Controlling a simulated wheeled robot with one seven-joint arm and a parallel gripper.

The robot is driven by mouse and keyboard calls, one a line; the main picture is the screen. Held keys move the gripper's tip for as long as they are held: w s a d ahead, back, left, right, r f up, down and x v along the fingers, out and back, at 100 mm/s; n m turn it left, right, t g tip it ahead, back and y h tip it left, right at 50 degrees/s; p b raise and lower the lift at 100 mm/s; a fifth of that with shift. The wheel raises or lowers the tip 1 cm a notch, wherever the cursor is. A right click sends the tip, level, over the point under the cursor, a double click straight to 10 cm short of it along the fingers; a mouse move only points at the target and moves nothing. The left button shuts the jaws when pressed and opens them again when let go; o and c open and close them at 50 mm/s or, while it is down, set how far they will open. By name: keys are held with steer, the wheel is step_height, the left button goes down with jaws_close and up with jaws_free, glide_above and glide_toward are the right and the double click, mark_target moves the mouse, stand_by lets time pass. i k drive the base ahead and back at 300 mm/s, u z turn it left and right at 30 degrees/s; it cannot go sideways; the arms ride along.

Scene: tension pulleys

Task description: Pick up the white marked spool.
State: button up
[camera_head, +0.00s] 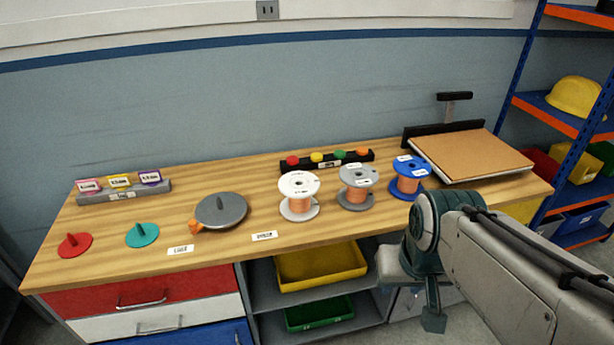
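The white marked spool (299,184) stands upright on the wooden workbench, left of two other spools. It has a white top flange with small dark markings, and copper-coloured wire shows around its core. My arm reaches in from the right and bends down in front of the bench's front edge. The end of my arm (433,322) is low, below the tabletop, right of the spool and well apart from it. Its fingers cannot be made out clearly, and nothing held is visible.
A grey-topped spool (357,176) and a blue spool (409,168) stand just right of the white one. A grey disc with a knob (221,210) lies to its left. Behind is a black rack (350,160) with coloured caps.

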mark_target(298, 187)
steer(key=u, duration=2.2)
steer(key=k, duration=0.35)
steer(key=z, duration=1.25)
steer(key=i, duration=1.1)
steer(key=u, duration=0.6)
